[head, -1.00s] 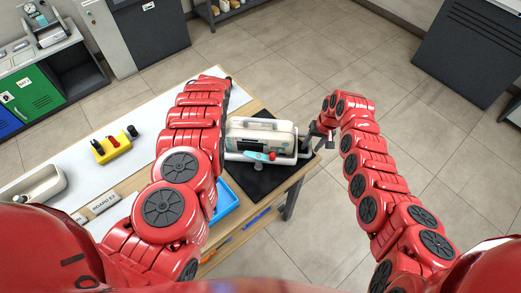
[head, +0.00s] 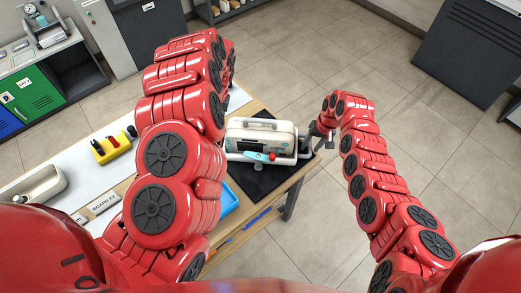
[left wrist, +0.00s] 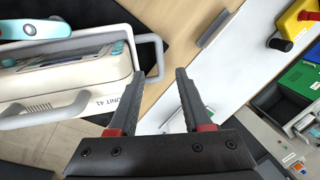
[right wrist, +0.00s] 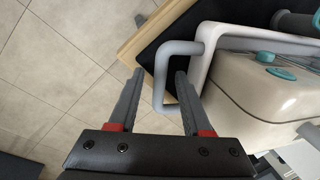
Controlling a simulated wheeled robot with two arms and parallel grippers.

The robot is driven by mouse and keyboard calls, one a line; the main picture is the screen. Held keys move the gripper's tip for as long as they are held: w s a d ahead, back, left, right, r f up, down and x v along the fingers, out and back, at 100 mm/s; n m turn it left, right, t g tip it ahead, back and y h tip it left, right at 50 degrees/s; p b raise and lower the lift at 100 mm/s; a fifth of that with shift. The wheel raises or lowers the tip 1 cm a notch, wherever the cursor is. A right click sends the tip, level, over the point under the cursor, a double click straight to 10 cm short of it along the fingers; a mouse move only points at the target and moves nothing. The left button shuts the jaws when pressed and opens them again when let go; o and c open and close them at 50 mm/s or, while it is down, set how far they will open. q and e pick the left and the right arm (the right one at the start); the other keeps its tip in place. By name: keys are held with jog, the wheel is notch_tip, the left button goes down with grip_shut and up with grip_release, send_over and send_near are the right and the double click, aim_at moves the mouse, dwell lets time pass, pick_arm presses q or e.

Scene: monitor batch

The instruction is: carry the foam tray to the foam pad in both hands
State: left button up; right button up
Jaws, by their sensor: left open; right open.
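A white tray (head: 286,161) with grey end handles stands at the right end of the workbench, bearing a beige monitor unit (head: 262,124). A flat black pad (head: 262,186) lies under it; I cannot tell if this is the foam pad. My right gripper (right wrist: 160,72) is open at the tray's right handle (right wrist: 160,92), whose bar shows between the fingers. My left gripper (left wrist: 160,71) is open, with the other handle's bar (left wrist: 159,55) between its fingers in the left wrist view. I cannot tell how deep either bar sits. My left arm hides the left gripper in the head view.
A teal item (head: 256,156) with a red knob (head: 272,157) lies at the tray's front. A blue bin (head: 229,200) is partly hidden by my left arm. A yellow block (head: 110,148) and a cream dish (head: 40,184) stand to the left. Open floor lies right of the bench.

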notch_tip(320, 180, up, 12)
jog(key=d, duration=0.2)
jog(key=shift+d+f, duration=0.2)
dwell(0.4)
